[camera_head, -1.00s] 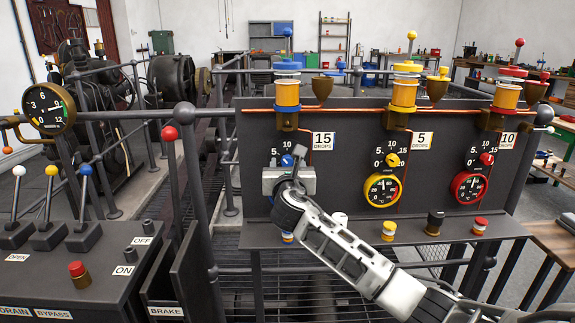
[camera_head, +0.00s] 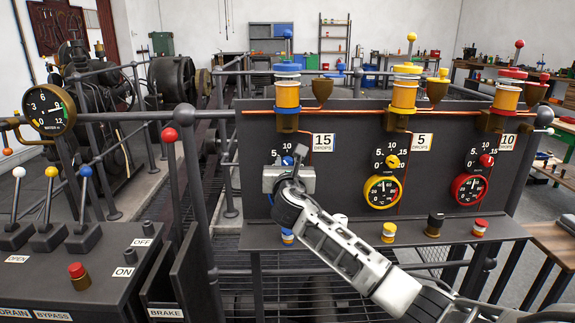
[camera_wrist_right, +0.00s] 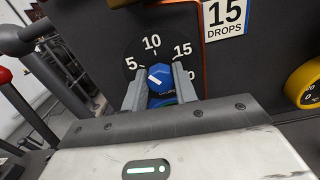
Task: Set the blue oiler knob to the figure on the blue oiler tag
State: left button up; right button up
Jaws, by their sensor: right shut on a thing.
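The blue oiler (camera_head: 288,93) is at the left of the dark panel, with its white tag (camera_head: 323,142) reading 15 DROPS at its right. The tag (camera_wrist_right: 225,14) also shows in the right wrist view. My right gripper (camera_head: 293,160) is at the dial below this oiler. In the right wrist view its two grey fingers (camera_wrist_right: 162,88) are shut on the blue knob (camera_wrist_right: 160,76), one on each side. The dial (camera_wrist_right: 150,52) shows 5, 10 and 15 around the knob. A pale mark shows on the knob, but its exact reading is unclear. My left gripper is out of view.
A yellow oiler (camera_head: 404,93) tagged 5 and a red oiler (camera_head: 507,96) tagged 10 stand to the right, with knobs and gauges below. A ledge (camera_head: 400,236) with several small caps runs under the panel. A lever console (camera_head: 90,262) is at the left.

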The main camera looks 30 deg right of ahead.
jog(key=m+p, duration=0.1)
jog(key=m, duration=0.3)
jog(key=m+b, duration=0.1)
jog(key=m, duration=0.9)
jog(key=m+b, duration=0.1)
jog(key=m, duration=0.4)
jog(key=shift+s+d+f+b, duration=0.1)
jog(key=shift+f+b, duration=0.15)
jog(key=shift+b, duration=0.1)
dwell(0.3)
jog(key=o, duration=1)
jog(key=shift+c, duration=0.2)
jog(key=v, duration=1.6)
